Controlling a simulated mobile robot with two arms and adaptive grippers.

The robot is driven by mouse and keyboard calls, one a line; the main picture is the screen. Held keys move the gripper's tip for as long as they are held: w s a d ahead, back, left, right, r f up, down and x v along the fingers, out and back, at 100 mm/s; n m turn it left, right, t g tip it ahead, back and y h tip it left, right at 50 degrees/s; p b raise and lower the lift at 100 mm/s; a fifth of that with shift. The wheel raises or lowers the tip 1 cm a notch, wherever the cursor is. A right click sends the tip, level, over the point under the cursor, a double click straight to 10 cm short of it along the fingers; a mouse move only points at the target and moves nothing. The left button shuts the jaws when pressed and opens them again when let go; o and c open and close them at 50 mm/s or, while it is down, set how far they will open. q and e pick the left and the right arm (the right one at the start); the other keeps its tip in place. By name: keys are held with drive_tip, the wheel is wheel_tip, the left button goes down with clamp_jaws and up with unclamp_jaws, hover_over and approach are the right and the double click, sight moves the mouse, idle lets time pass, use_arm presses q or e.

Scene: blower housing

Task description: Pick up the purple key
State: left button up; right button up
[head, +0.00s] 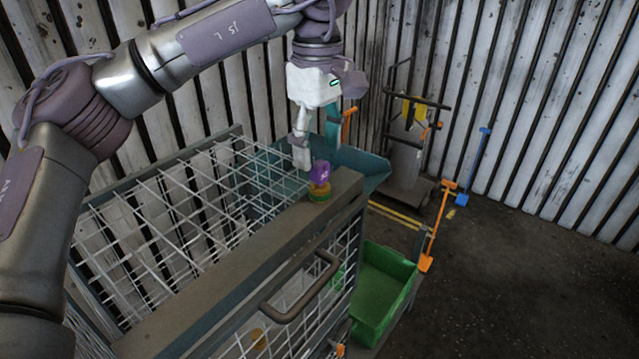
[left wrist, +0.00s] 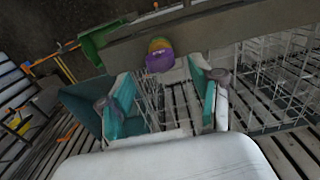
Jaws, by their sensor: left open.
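The purple key (head: 320,172) stands on a small round green and yellow piece (head: 319,191) on the top rail of a wire cage (head: 280,215). In the left wrist view, the purple key (left wrist: 159,62) lies just beyond the fingertips, roughly centred between them. My left gripper (head: 313,150) is open and empty. It points down from above, close to the key and apart from it. The left wrist view shows both teal-lined fingers of the gripper (left wrist: 162,75) spread wide. My right gripper is not in view.
The cage has a curved dark handle (head: 301,287) on its front. A green bin (head: 383,297) stands to its right, and a teal container (head: 355,165) behind the rail. A cart (head: 405,165), an orange tool (head: 435,228) and a blue tool (head: 475,165) stand farther back. Open floor lies at right.

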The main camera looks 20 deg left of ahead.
sight(317, 161)
use_arm(q)
drive_tip(key=f+b, duration=0.3)
drive_tip(key=f, duration=0.1)
drive_tip(key=shift+s, duration=0.2)
drive_tip(key=shift+f, duration=0.25)
drive_tip(key=shift+w, duration=0.2)
drive_tip(key=shift+s+r, duration=0.15)
drive_tip(key=c, duration=1.2)
drive_tip(key=shift+o, duration=0.2)
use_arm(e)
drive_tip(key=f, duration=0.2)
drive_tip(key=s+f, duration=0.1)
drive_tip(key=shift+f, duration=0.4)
